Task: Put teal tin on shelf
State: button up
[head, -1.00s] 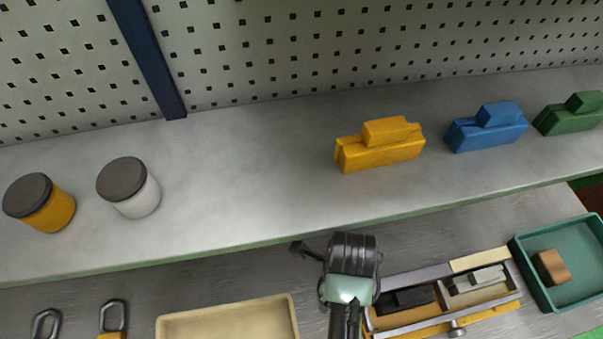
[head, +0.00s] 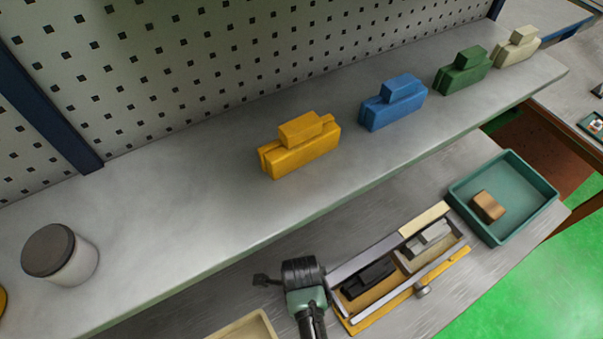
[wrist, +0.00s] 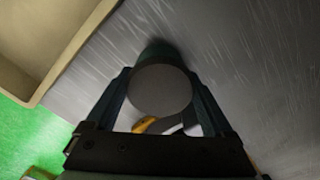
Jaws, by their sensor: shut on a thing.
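In the wrist view my gripper (wrist: 160,78) is shut on the teal tin (wrist: 160,93). I look down on its round grey lid, and a strip of dark teal side shows beyond it. The fingers stand on either side of the tin. Whether its base touches the bench cannot be told. In the head view my arm hangs over the bench in front of the shelf, and the tin and fingers cannot be made out. The grey shelf (head: 190,208) runs across behind, above the bench.
On the shelf stand a white jar (head: 72,262), a yellow block (head: 300,152), a blue block (head: 392,106), a green block (head: 463,76) and a cream block (head: 515,50). A cream tray (head: 247,330), a fixture (head: 350,275) and a teal tray (head: 515,222) occupy the bench. Shelf space between jar and yellow block is clear.

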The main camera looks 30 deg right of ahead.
jog(key=shift+f, duration=0.15)
jog(key=o, duration=1.5)
jog(key=shift+o, duration=0.2)
